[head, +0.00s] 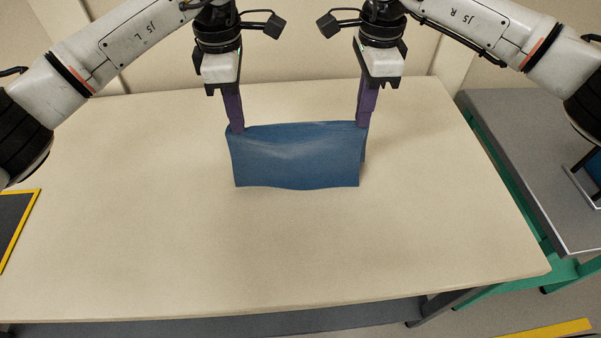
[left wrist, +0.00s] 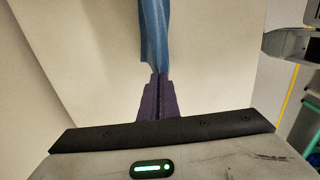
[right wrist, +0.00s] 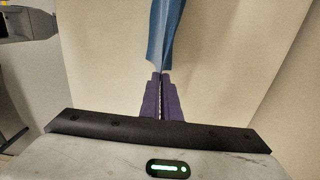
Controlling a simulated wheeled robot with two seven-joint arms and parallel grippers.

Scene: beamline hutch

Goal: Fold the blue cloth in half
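The blue cloth (head: 295,160) hangs from both grippers over the table, draped with its upper edge between them and its front face toward me. A second layer shows behind it at the right end. My left gripper (head: 237,129) is shut on its upper left corner. My right gripper (head: 362,124) is shut on its upper right corner. In the left wrist view the cloth (left wrist: 153,35) runs out from the closed purple fingers. In the right wrist view the cloth (right wrist: 164,35) does the same. I cannot tell whether the lower edge touches the table.
The pale table (head: 290,245) is bare around the cloth. A yellow-edged dark panel (head: 15,225) lies at the left edge. A grey bench (head: 530,150) with a green frame stands to the right. A wall rises behind the table.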

